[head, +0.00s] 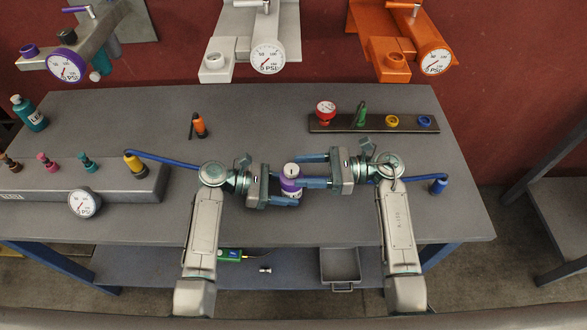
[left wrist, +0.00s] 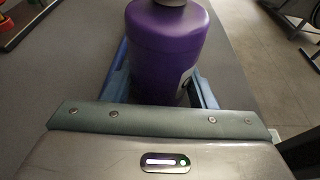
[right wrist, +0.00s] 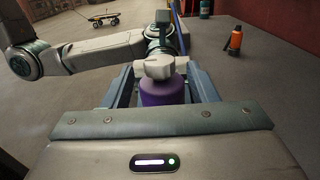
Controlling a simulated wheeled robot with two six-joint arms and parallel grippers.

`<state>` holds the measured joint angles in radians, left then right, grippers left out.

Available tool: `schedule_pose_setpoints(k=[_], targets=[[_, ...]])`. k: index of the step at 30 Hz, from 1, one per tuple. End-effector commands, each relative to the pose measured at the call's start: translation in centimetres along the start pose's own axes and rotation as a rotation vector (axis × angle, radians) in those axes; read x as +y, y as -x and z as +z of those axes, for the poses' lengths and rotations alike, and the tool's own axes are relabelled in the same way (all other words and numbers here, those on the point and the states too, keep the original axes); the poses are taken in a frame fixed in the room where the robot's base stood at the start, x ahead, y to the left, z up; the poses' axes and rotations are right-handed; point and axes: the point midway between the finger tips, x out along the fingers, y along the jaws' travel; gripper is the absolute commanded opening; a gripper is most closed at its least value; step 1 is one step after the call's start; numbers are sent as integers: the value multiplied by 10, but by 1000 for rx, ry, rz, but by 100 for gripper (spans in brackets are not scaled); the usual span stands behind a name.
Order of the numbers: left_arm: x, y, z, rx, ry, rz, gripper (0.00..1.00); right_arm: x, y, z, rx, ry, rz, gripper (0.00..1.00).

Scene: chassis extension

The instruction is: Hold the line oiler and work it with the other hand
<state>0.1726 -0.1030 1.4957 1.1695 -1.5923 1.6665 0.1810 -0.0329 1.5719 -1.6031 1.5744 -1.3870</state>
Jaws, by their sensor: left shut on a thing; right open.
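The line oiler (head: 291,183) is a purple bottle with a pale label and a whitish cap, upright above the front middle of the table. My left gripper (head: 290,191) is shut on its purple body, which also shows between the blue fingers in the left wrist view (left wrist: 166,50). My right gripper (head: 302,170) is open, coming from the right, with its fingers on either side of the cap. In the right wrist view the grey-white cap (right wrist: 160,67) sits between these fingers, above the purple body (right wrist: 163,92). I cannot tell whether the fingers touch the cap.
An orange bottle (head: 199,126) stands behind on the table. A dark rail (head: 340,124) with coloured fittings lies at the back right. A grey block (head: 110,190) with a gauge and a blue hose is at the left. Three gauge units hang on the wall.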

Motion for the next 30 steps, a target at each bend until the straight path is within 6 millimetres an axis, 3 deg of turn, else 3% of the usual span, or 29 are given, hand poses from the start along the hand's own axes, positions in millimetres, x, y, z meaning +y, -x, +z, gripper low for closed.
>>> schedule_pose_setpoints(k=[6,12,30], targets=[[0,0,0,0,0,0,38,0,49,-1,6,0,-1,53],[0,0,0,0,0,0,38,0,76,0,2,0,0,53],[0,0,0,0,0,0,38,0,84,1,0,1,0,53]])
